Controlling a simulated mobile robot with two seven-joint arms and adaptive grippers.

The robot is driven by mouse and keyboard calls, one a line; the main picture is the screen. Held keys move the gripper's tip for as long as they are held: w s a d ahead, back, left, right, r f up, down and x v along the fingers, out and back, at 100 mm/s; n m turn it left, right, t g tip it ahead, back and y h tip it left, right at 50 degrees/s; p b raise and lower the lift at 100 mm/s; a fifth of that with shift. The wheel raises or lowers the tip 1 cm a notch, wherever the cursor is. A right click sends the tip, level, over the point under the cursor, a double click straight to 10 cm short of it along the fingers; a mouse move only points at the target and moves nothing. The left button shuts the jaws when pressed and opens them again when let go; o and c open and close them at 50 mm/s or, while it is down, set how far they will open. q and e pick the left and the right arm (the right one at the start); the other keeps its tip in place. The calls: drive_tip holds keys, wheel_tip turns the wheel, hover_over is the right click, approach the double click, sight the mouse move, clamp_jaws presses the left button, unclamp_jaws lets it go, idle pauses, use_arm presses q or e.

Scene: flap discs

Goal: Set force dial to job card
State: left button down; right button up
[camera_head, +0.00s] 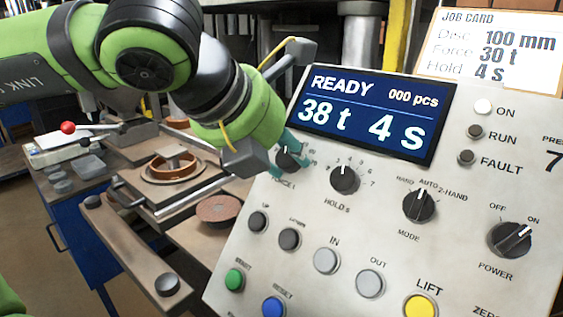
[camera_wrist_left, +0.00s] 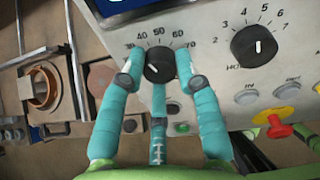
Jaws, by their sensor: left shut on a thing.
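The force dial (camera_head: 288,159) is a black knob at the left of the sloping control panel (camera_head: 300,210), partly hidden by my left gripper (camera_head: 284,152). The display (camera_head: 376,115) reads READY, 000 pcs, 38 t and 4 s. The job card (camera_head: 490,48) stands behind the panel's top edge and reads Disc 100 mm, Force 30 t, Hold 4 s. My right gripper is not in view.
The hold dial (camera_head: 344,179) is just right of the force dial, followed by the mode knob (camera_head: 419,205) and power knob (camera_head: 510,238). Push buttons lie below. A brown disc (camera_head: 217,210) and a ring-shaped mould (camera_head: 172,165) are on the bench to the left.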

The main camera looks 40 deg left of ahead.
use_arm(q)
drive_tip(key=shift+s+f, duration=0.15)
drive_tip(key=shift+f, duration=0.25)
drive_tip(key=c, duration=0.9)
unclamp_jaws()
drive_tip(key=shift+r, duration=0.1)
drive_tip(key=shift+r, duration=0.15)
drive_tip(key=shift+s+r, duration=0.1)
drive_tip(key=shift+r, duration=0.15)
drive_tip(key=v, duration=1.1)
drive_tip(key=shift+s, duration=0.15)
